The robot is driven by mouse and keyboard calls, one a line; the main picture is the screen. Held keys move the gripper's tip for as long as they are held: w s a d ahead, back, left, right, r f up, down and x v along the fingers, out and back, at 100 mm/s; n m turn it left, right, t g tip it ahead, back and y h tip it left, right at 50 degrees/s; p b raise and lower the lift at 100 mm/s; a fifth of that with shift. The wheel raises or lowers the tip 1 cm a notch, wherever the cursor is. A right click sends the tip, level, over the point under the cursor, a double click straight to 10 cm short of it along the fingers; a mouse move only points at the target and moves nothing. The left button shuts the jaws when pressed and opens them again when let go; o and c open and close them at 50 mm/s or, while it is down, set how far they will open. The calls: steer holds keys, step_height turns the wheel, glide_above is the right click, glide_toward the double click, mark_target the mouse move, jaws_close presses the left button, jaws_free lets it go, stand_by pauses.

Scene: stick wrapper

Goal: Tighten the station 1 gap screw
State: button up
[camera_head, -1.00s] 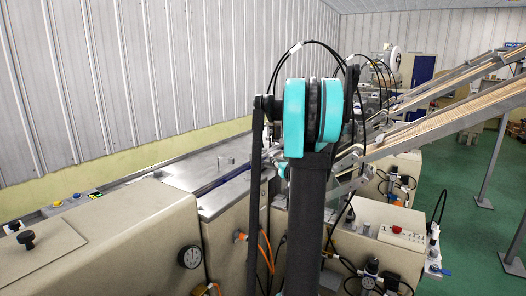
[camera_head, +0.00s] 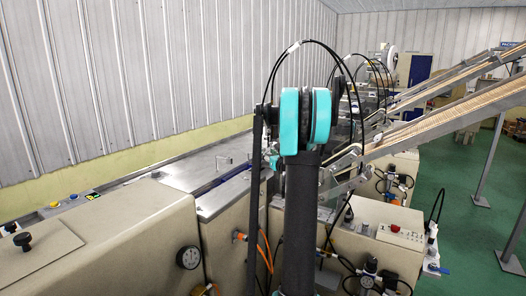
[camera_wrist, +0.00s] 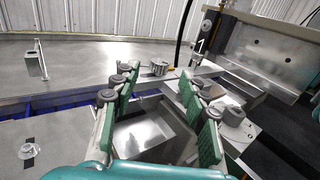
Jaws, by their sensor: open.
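In the wrist view my gripper (camera_wrist: 158,80) is open, its two green-padded fingers spread over a metal recess with nothing between them. A small silver round knob (camera_wrist: 160,67) stands just beyond the fingertips, between them in the picture and apart from them. A larger grey knob (camera_wrist: 233,116) sits right of the right finger, partly covered by it. No label shows which of these is the station 1 gap screw. In the head view my arm hides most of the gripper and this part of the machine.
A flat metal deck (camera_wrist: 90,65) with an upright bracket (camera_wrist: 36,65) lies at the left. A raised metal plate (camera_wrist: 268,55) stands at the right, with a dark post near it. In the head view sloping stick chutes (camera_head: 440,127) come in from the right.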

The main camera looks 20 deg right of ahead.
mark_target(264, 150)
steer(key=w, duration=0.5)
steer(key=shift+w+a, duration=0.15)
steer(key=shift+w, duration=0.25)
jaws_close()
